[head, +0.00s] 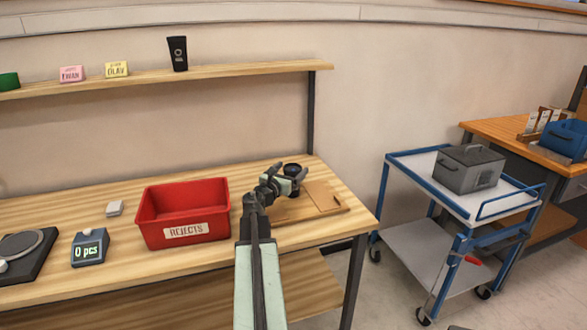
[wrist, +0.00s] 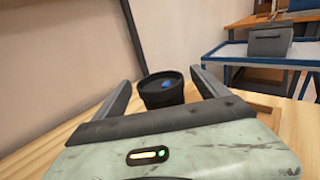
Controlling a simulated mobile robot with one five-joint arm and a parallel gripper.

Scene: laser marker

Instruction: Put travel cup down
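A dark round cup (head: 292,168), taken as the travel cup, is at my gripper (head: 287,184) over the right part of the workbench. In the wrist view the cup (wrist: 162,97) has a dark top with a small blue piece on it. The two fingers of my gripper (wrist: 161,80) are spread on either side of the cup, with a narrow gap showing at each side. The cup looks upright. Its lower part is hidden by the gripper body, so its contact with the surface below cannot be seen.
A wooden board (head: 323,197) lies right of the gripper. A red REJECTS bin (head: 183,211) stands left of it, with a counter display (head: 90,248) further left. A tall black tumbler (head: 177,54) stands on the shelf (head: 230,71). A blue cart (head: 407,170) is at right.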

